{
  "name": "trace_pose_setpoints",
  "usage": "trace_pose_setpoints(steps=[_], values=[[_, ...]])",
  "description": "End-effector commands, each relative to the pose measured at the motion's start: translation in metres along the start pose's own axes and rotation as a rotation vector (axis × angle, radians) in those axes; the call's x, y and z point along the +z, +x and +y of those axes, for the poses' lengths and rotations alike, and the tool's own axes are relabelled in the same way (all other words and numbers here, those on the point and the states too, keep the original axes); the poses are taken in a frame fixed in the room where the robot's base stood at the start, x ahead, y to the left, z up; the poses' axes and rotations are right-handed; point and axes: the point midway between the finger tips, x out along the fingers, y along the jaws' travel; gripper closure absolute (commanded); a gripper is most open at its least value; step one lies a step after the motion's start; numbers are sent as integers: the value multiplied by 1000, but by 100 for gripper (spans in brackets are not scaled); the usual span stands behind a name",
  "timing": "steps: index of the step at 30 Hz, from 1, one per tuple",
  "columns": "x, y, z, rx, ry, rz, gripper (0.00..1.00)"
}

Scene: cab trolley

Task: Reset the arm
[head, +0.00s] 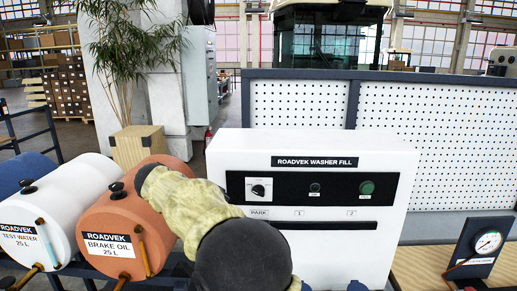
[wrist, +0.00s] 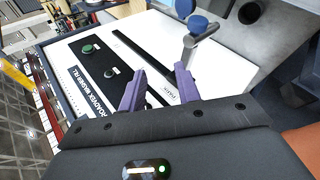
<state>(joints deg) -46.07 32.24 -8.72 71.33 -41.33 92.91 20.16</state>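My gripper (wrist: 158,82) shows in the wrist view with two purple fingers spread apart and nothing held between them. It faces the front of the white Roadvek washer fill machine (wrist: 105,35), which appears turned in that view. The machine (head: 400,190) also stands in the middle of the head view, with a black panel, a selector knob (head: 259,188) and a green button (head: 367,187). In the head view my arm, pale yellow with dark ends, crosses in front of the brake oil drum and the machine's lower left. The gripper itself is hidden there.
An orange brake oil drum (head: 105,232) and a white test water drum (head: 62,203) lie at left. A pressure gauge (head: 487,242) stands on the wooden bench at right. A blue-headed grey fitting (wrist: 197,27) is close beyond the fingers. A pegboard (head: 440,140) rises behind the machine.

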Motion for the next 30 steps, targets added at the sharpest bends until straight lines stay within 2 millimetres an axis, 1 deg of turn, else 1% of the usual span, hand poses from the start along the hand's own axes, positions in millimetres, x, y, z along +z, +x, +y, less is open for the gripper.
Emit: trace_pose_setpoints(steps=[1,3,5,6,8,9,11,12,14,15,17,21,27,30], values=[[6,20,5,-41,-11,-15,67],[14,47,6,-113,-31,-23,67],[24,69,4,-178,-42,-28,67],[31,82,4,-220,-45,-30,67],[43,101,1,-284,-45,-31,67],[52,113,-1,-326,-41,-32,67],[66,129,-4,-387,-30,-30,67],[76,139,-7,-427,-19,-29,67],[91,153,-11,-484,3,-25,67],[102,161,-13,-520,21,-21,67],[118,172,-18,-572,54,-15,67],[158,194,-29,-675,148,4,67],[215,216,-43,-767,326,35,67],[237,222,-49,-784,401,48,67]])
